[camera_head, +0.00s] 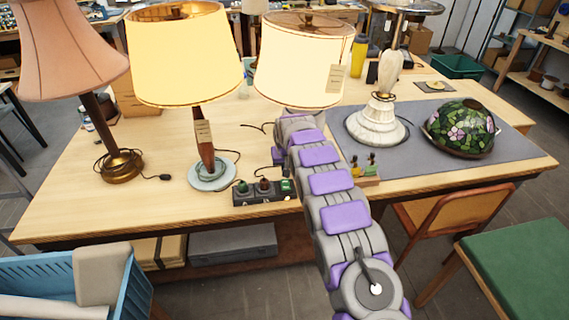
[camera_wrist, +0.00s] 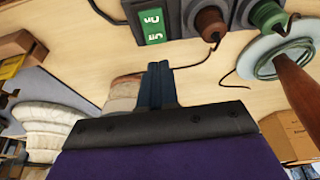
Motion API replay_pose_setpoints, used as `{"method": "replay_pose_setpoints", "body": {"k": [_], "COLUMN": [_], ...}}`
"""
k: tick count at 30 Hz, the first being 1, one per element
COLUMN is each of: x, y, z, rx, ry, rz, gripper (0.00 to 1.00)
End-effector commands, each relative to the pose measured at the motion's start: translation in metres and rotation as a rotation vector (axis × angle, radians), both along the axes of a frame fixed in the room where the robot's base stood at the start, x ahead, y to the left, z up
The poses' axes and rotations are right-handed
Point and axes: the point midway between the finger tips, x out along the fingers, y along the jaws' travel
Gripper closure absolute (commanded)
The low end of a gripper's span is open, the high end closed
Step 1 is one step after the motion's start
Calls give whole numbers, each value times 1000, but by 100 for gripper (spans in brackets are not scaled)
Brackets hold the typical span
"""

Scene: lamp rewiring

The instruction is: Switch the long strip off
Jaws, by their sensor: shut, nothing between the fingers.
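The long strip (camera_head: 262,198) is a dark block near the front edge of the workbench, with a green plug (camera_head: 242,188) and a brown plug (camera_head: 264,186) in it. Its green switch (camera_head: 287,187) is at the right end. In the wrist view the strip (camera_wrist: 178,12) is at the top, and its bright green switch (camera_wrist: 153,27) with white marks lies just beyond my fingertips. My gripper (camera_wrist: 158,70) is shut and empty, apart from the switch.
Two lamps with lit shades (camera_head: 187,55) (camera_head: 305,62) stand behind the strip; a pink-shaded lamp (camera_head: 70,45) is at left. A small block with plugs (camera_head: 367,172) sits right of my arm. A stained-glass shade (camera_head: 462,125) lies on the grey mat (camera_head: 420,160).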

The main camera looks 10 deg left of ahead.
Motion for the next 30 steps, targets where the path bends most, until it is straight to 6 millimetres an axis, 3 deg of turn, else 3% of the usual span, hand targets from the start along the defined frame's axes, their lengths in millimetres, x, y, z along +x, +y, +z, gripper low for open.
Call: {"method": "replay_pose_setpoints", "body": {"k": [15,30], "x": [16,17], "y": [5,5], "z": [-70,-78], "rx": [0,0], "ry": [0,0], "rz": [0,0], "gripper": [100,100]}}
